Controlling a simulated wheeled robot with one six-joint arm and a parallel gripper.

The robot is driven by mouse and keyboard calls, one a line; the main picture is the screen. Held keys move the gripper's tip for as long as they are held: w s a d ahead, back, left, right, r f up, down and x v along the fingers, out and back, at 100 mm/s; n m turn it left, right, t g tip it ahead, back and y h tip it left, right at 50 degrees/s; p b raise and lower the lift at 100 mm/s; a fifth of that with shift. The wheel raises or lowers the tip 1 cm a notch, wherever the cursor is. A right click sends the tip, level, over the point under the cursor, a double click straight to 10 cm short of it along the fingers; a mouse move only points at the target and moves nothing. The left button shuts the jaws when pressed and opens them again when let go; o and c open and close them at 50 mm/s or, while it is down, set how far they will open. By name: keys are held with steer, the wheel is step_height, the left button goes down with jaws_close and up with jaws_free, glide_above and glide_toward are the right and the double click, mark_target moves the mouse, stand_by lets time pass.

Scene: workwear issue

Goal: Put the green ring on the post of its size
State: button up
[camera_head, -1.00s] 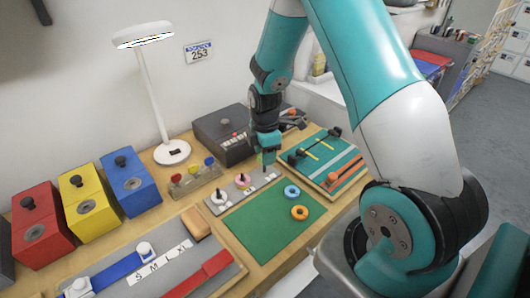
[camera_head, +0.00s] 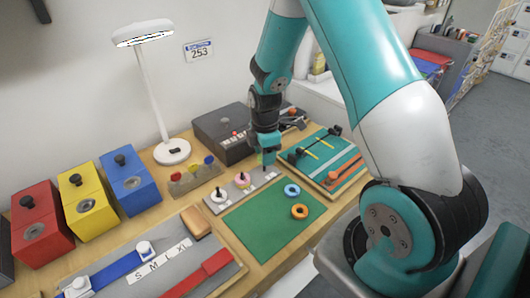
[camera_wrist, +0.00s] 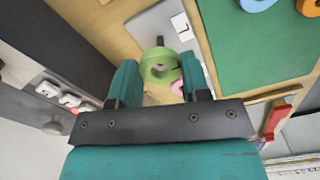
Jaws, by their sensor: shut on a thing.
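My gripper (camera_head: 267,160) hangs over the right end of a grey post board (camera_head: 230,203) in the head view. In the wrist view my gripper (camera_wrist: 160,82) is shut on the green ring (camera_wrist: 150,74), which sits between the fingertips. A dark post (camera_wrist: 160,41) shows just beyond the ring's edge; I cannot tell whether the ring is around it. In the head view a white ring (camera_head: 219,197) is on the left post and a pink ring (camera_head: 242,181) on the middle one. The green ring is mostly hidden there by the fingers.
A green mat (camera_head: 265,224) in front holds a blue ring (camera_head: 292,190) and an orange ring (camera_head: 299,212). A dark box (camera_head: 222,135) stands behind my gripper. A strap board (camera_head: 328,160) lies to the right, a lamp (camera_head: 172,151) to the left.

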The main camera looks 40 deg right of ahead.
steer(key=shift+f, duration=0.45)
stand_by(0.3)
steer(key=o, duration=1.3)
steer(key=shift+o, duration=0.2)
steer(key=shift+r, duration=0.15)
steer(key=shift+r+p, duration=2.65)
steer(key=shift+r, duration=0.8)
